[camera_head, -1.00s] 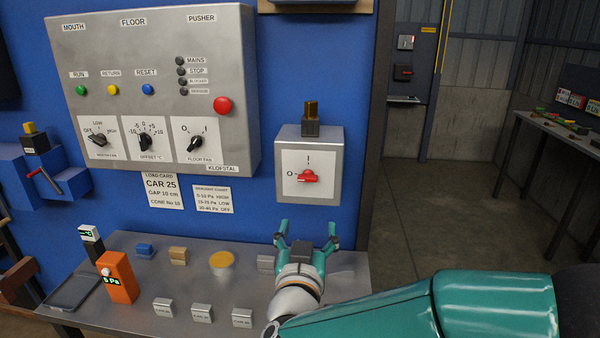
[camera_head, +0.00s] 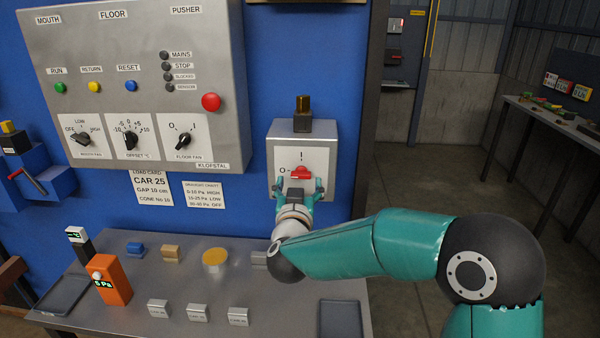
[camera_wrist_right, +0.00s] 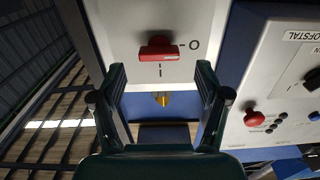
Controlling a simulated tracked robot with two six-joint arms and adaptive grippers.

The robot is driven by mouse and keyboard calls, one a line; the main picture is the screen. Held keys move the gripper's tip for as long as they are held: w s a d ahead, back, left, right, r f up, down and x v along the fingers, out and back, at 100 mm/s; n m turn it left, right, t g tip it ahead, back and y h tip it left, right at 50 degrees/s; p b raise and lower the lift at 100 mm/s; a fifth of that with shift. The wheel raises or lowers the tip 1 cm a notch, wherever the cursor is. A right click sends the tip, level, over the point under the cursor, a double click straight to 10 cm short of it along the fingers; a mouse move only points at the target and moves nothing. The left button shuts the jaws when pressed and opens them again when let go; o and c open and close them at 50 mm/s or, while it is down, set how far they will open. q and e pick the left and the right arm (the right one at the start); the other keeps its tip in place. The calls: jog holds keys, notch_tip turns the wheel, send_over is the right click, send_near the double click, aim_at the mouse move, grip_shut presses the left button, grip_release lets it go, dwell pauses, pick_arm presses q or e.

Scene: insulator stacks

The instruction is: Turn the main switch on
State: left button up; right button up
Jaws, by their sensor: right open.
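The main switch is a red rotary knob (camera_head: 300,172) on a grey box (camera_head: 330,150) fixed to the blue wall. Its handle lies level, on the side of the O mark; the I mark is above it. The knob also shows in the right wrist view (camera_wrist_right: 158,48), where the picture is upside down. My right gripper (camera_head: 298,187) is open and empty just below the knob. In the right wrist view its two fingers (camera_wrist_right: 161,80) stand apart, either side of the knob's line but short of it. I cannot see any contact. My left gripper is not in view.
A grey control panel (camera_head: 215,100) with buttons and dials is left of the switch box. The bench (camera_head: 240,275) below holds an orange meter (camera_head: 111,279) and several small blocks. Open floor lies at right.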

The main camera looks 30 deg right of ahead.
aim_at(300, 176)
jog(key=shift+p+x, duration=0.3)
jog(key=shift+x, duration=1.6)
jog(key=c, duration=1.2)
